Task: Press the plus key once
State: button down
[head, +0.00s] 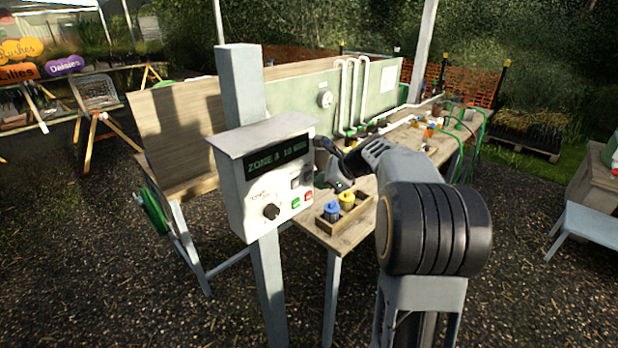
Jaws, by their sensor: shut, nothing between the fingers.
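A light grey control box (262,185) is fixed to a grey post, its sloped face turned toward me. Its display (279,154) reads roughly "ZONE A 10 MIN". Below the display are a black round knob (271,211), a small pale key (295,183), a green key (296,203) and a red key (308,196). The key marks are too small to read, so I cannot tell which is plus. My gripper (325,179) is shut and empty, just right of the box's face near the keys. I cannot tell whether it touches the box.
A wooden bench (352,236) stands behind the box, bearing a small wooden tray with a blue-capped (332,211) and a yellow-capped bottle (347,200) below my gripper. A green panel (290,105) with white pipes rises behind. Gravel ground lies open in front.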

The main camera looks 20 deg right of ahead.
jog(key=shift+w, duration=0.1)
dwell(0.6)
jog(key=shift+w+a+p, duration=0.2)
jog(key=shift+w+p, duration=0.1)
jog(key=shift+p, duration=0.1)
jog(key=shift+w+a, duration=0.15)
jog(key=shift+w, duration=0.2)
dwell(0.6)
jog(key=shift+s, duration=0.1)
jog(key=shift+s+d, duration=0.35)
jog(key=shift+s, duration=0.25)
dwell(0.3)
jog(key=shift+s+d, duration=0.35)
jog(key=shift+s, duration=0.4)
jog(key=shift+s+d, duration=0.3)
jog(key=shift+s, duration=0.5)
jog(key=shift+s+d, duration=0.35)
jog(key=shift+s, duration=0.4)
